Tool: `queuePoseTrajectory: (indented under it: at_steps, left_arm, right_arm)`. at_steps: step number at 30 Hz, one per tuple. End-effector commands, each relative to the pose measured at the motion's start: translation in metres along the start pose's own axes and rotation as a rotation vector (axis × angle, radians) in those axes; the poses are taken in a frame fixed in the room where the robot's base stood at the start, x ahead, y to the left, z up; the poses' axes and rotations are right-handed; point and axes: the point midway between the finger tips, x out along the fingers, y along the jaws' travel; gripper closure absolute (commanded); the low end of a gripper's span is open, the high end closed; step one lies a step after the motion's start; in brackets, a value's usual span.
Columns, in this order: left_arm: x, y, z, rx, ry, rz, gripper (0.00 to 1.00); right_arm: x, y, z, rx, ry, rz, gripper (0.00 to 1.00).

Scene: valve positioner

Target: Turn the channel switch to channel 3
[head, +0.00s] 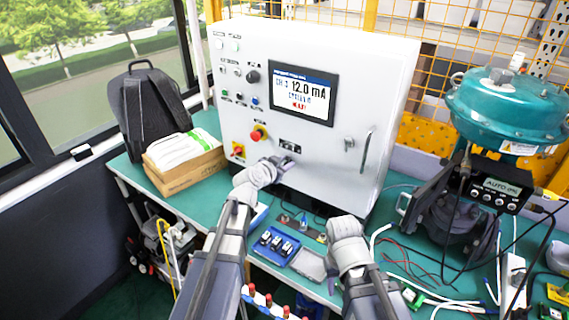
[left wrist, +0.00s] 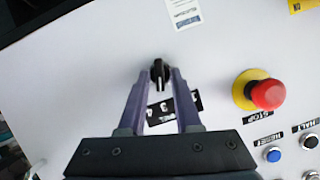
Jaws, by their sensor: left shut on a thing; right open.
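The channel switch is a small black knob (left wrist: 160,70) on the white cabinet front, with a black label (left wrist: 172,108) beside it partly hidden between my fingers. My left gripper (left wrist: 158,76) is shut on the knob, one finger on each side. In the head view my left gripper (head: 283,164) is at the lower middle of the cabinet front and hides the knob. The cabinet screen (head: 303,92) shows 12.0 mA; the small channel text before it looks like CH 3 but is blurry. My right gripper (head: 346,228) is over the bench, away from the cabinet, and holds nothing visible.
A red emergency stop button (left wrist: 266,92) is close to the right of my left gripper in the wrist view. A cabinet handle (head: 367,150), a blue tray (head: 273,245) and a teal valve actuator (head: 508,105) are nearby. Loose wires lie on the bench at right.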

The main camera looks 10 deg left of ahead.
Motion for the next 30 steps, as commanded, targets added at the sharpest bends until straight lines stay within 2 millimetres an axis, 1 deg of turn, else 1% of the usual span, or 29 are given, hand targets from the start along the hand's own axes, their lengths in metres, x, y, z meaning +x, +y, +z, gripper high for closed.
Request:
queuePoseTrajectory:
  at_steps: [11,12,14,23,26,30]
  left_arm:
    - [0.0,0.001,0.0,0.003,-0.001,0.001,1.0]
    - [0.0,0.001,0.0,0.003,-0.001,0.001,0.63]
    - [0.0,0.001,0.0,0.003,-0.001,0.001,0.56]
    - [-0.001,0.0,0.0,0.002,0.0,0.0,0.56]
    - [-0.007,0.0,-0.001,0.002,0.0,-0.001,0.56]
    - [-0.023,0.001,-0.001,0.002,-0.001,-0.001,0.56]
  right_arm:
    - [0.0,0.0,0.0,0.0,0.0,0.0,0.5]
    - [0.0,0.0,0.0,0.0,0.0,0.0,0.5]
    - [0.0,0.0,0.0,0.0,0.0,0.0,0.5]
    - [-0.001,0.0,0.0,0.0,0.0,0.0,0.5]
    - [-0.003,0.0,0.0,0.0,0.0,0.0,0.5]
    - [-0.01,0.001,0.001,0.0,0.0,0.0,0.5]
